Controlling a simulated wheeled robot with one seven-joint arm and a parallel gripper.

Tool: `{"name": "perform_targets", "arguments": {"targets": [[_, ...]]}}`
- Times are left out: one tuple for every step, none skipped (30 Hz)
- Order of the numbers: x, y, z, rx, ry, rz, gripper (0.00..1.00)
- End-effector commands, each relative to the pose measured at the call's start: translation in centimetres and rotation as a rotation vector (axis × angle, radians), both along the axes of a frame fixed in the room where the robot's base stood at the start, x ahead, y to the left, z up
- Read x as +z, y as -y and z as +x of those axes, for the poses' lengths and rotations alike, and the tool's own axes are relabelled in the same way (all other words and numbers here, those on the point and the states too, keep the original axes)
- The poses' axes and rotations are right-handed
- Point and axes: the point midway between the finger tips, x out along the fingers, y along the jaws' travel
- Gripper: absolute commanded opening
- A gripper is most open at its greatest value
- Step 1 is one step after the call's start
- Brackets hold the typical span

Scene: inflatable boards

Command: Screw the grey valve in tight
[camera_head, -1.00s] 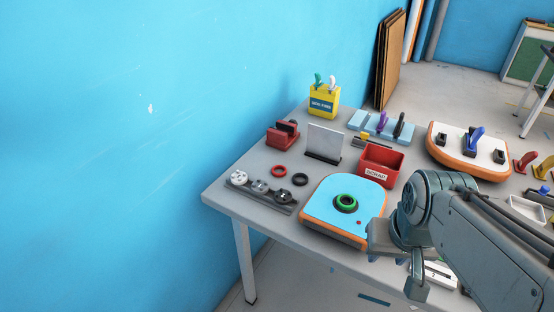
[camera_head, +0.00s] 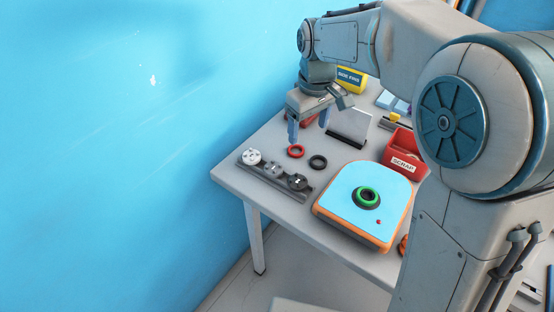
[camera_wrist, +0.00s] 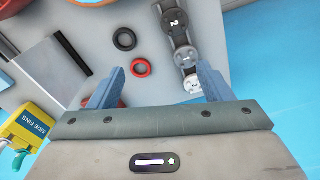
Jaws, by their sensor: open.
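The grey valve (camera_head: 274,170) sits in the middle of a dark rack (camera_head: 265,179), between a white valve (camera_head: 251,156) and a dark valve (camera_head: 297,182). In the wrist view the grey valve (camera_wrist: 187,57) is left of my right-hand finger's tip. The light blue board (camera_head: 345,194) with an orange edge lies right of the rack. Its round opening has a green ring (camera_head: 367,195) with a dark collar. My gripper (camera_head: 308,133) is open and empty above the table behind the rack. It also shows in the wrist view (camera_wrist: 160,69), fingers apart.
Behind are an upright grey plate (camera_head: 349,127), a red scrap bin (camera_head: 400,155) and a yellow side-fins box (camera_head: 351,79). The blue wall is close on the left.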

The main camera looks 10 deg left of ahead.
Motion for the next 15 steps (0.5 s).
{"name": "perform_targets", "arguments": {"targets": [[-0.8,-2.4,0.7,0.067,-0.013,-0.01,0.73],[-1.1,-3.6,1.0,0.101,-0.018,-0.016,0.73],[-1.5,-5.0,1.2,0.142,-0.023,-0.021,0.73],[-1.8,-6.0,1.4,0.17,-0.027,-0.025,0.73],[-2.0,-6.8,1.6,0.195,-0.031,-0.029,0.73],[-2.4,-7.8,1.7,0.224,-0.035,-0.034,0.73],[-2.6,-8.4,1.7,0.243,-0.037,-0.036,0.73],[-2.7,-8.9,1.8,0.257,-0.039,-0.038,0.73],[-2.9,-9.5,1.8,0.274,-0.041,-0.04,0.73],[-3.1,-9.8,1.9,0.284,-0.042,-0.041,0.73],[-3.3,-10.0,1.9,0.291,-0.043,-0.043,0.73],[-3.6,-10.2,1.9,0.296,-0.045,-0.044,0.73],[-4.0,-10.3,1.9,0.298,-0.046,-0.044,0.73],[-4.4,-10.3,1.9,0.299,-0.047,-0.045,0.73],[-5.1,-10.3,1.8,0.299,-0.048,-0.045,0.73]]}}
